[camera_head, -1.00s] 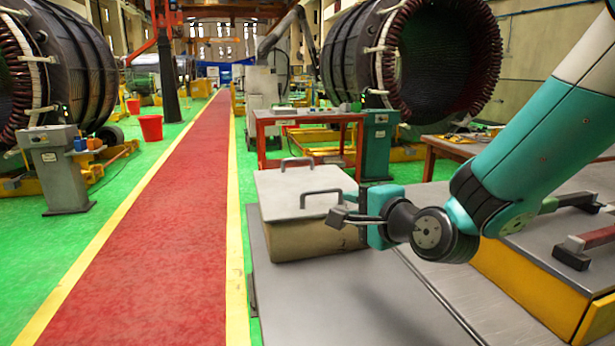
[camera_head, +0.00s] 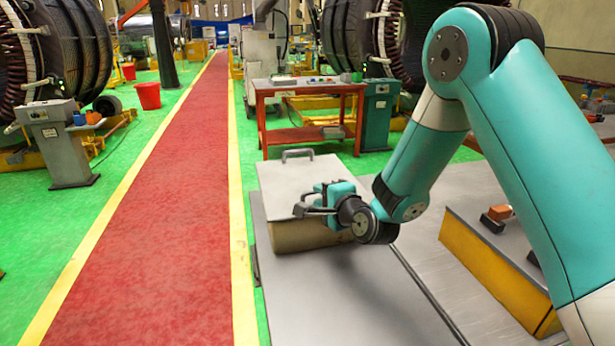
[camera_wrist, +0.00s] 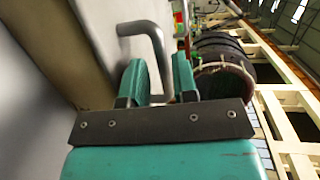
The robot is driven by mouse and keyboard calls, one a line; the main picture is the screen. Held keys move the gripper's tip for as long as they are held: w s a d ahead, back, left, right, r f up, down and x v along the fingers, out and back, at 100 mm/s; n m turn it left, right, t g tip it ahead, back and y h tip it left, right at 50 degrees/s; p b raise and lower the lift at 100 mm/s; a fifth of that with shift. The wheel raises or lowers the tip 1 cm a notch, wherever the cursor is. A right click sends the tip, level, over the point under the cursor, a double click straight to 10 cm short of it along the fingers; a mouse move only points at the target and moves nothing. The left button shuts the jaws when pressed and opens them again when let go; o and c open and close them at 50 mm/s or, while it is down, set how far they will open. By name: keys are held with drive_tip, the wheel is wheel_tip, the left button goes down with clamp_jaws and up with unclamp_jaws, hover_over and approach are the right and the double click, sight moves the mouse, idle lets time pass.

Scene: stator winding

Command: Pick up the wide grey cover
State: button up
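The wide grey cover (camera_head: 283,181) is a flat grey lid on a tan box, with a far handle (camera_head: 297,153) standing up from it. My gripper (camera_head: 306,204) is at the cover's near edge, around the near handle, which it partly hides in the head view. In the wrist view my gripper (camera_wrist: 161,78) has its two teal fingers apart. The grey bent handle (camera_wrist: 156,47) runs between them, with a gap showing towards the right finger. The wide grey cover (camera_wrist: 103,22) shows beyond at the upper left.
The box stands on a grey platform (camera_head: 330,300). A yellow block with a grey top (camera_head: 485,270) lies to the right, under my arm. A red table (camera_head: 310,90) stands behind the box. The red walkway (camera_head: 165,220) on the left is clear.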

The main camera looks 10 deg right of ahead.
drive_tip(key=shift+x, duration=1.4)
clamp_jaws()
drive_tip(key=shift+r, duration=0.2)
